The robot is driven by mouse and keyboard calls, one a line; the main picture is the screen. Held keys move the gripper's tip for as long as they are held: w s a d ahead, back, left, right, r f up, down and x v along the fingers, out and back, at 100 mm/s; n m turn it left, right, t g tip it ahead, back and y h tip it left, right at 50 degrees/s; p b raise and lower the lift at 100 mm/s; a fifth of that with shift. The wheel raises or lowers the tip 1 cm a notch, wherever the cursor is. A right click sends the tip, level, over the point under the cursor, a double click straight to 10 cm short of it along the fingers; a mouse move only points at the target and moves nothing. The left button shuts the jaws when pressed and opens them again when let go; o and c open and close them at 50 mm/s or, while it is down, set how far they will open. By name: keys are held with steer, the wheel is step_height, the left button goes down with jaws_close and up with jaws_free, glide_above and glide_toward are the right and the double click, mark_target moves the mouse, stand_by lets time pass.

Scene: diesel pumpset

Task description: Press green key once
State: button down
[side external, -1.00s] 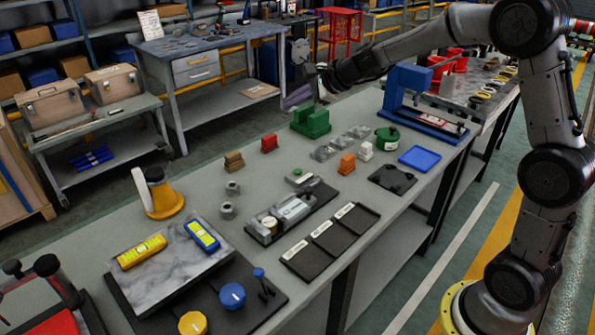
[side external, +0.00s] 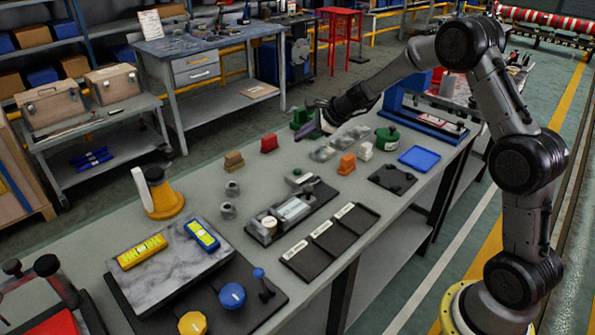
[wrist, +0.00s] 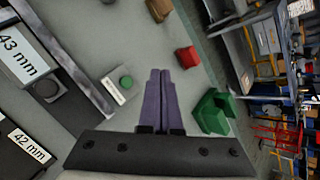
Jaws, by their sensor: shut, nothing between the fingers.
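The green key (wrist: 126,82) is a small round green button on a pale box, seen left of my fingertips in the wrist view. In the side view the key's small box (side external: 298,178) sits on the bench behind the black gauge tray. My gripper (side external: 301,134) has purple fingers pressed together and empty. It is above the bench, further back than the key and apart from it. In the wrist view my fingertips (wrist: 160,71) point over bare bench between the key and a red block.
A red block (side external: 269,144), a brown block (side external: 233,161) and a green block (side external: 302,117) stand near my gripper. An orange block (side external: 346,164) and grey blocks (side external: 322,153) are to the right of the key. A gauge tray (side external: 318,208) lies in front.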

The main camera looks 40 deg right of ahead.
glide_above(302, 175)
steer(key=shift+w+f, duration=0.2)
steer(key=shift+f, duration=4)
steer(key=shift+f, duration=0.1)
steer(key=shift+f, duration=0.35)
steer(key=shift+f, duration=0.55)
steer(key=shift+r, duration=0.95)
step_height(302, 175, up, 5)
